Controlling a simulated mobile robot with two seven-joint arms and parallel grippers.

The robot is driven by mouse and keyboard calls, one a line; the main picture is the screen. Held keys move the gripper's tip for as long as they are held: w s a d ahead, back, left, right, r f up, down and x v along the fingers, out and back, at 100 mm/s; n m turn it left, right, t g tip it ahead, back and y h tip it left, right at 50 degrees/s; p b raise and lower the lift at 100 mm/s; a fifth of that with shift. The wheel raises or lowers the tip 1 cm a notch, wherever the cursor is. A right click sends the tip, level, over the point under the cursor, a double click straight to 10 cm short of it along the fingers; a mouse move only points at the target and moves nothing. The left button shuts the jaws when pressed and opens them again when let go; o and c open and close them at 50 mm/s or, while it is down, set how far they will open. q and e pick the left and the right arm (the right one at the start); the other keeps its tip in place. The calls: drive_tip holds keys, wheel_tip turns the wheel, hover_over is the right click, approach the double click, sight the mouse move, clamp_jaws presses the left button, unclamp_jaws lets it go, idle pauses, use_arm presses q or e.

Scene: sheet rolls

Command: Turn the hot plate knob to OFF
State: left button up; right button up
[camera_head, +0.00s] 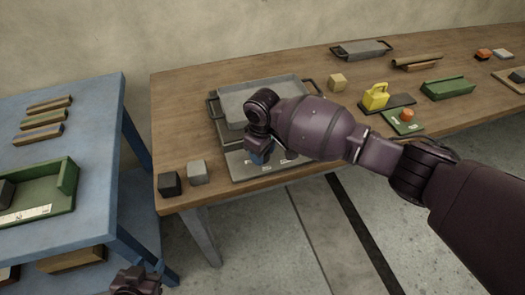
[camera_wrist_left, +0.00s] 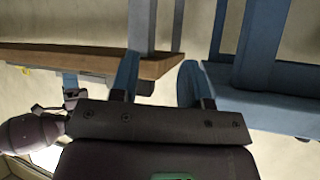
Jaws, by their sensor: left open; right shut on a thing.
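The hot plate (camera_head: 240,168) stands near the front edge of the wooden table, with pale labels on its grey front panel. A grey metal pan (camera_head: 240,98) with dark handles rests on top of it. My right gripper (camera_head: 262,157) comes down over the front panel and is shut at the knob's place; the knob is hidden behind the fingers and wrist, so its setting cannot be read. My left gripper (camera_head: 137,284) is low at the bottom left, between the tables. Its blue fingers are apart and empty in the left wrist view (camera_wrist_left: 158,82).
A black cube (camera_head: 169,183) and a grey cube (camera_head: 197,172) sit left of the hot plate. A blue table (camera_head: 95,130) stands at left, near my left gripper.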

drive_tip(key=shift+r+n, duration=0.1)
drive_tip(key=shift+n, duration=0.8)
drive_tip(key=shift+n+p, duration=0.35)
drive_tip(key=shift+n, duration=1.55)
drive_tip(key=n, duration=0.8)
drive_tip(key=shift+n, duration=0.8)
